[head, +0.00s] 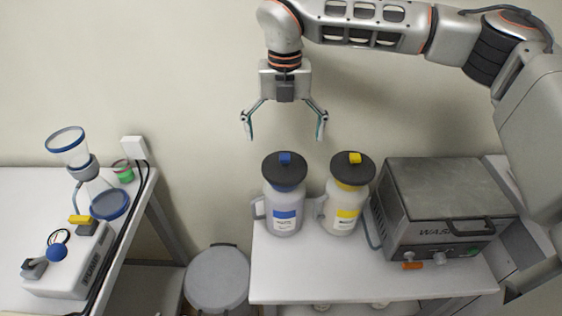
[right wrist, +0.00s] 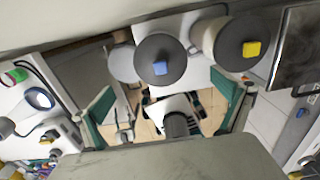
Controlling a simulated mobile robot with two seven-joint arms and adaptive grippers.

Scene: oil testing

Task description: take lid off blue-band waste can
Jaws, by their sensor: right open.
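The blue-band waste can (head: 284,212) stands upright on the right-hand table, with a blue label and a side handle. Its dark round lid (head: 285,170) with a blue knob (head: 285,158) is seated on top. My right gripper (head: 284,136) is open and empty, pointing down above this lid and apart from it. In the right wrist view the lid (right wrist: 160,62) lies beyond the space between my spread fingers (right wrist: 168,112). The similar yellow-band can (head: 343,212), with a yellow-knobbed lid (head: 352,169), stands close on its right. My left gripper is not in view.
A round grey bin (head: 217,279) is on the floor between the tables. The left table holds glassware (head: 76,155) and a white instrument (head: 68,265). The white table's front strip (head: 320,275) is clear.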

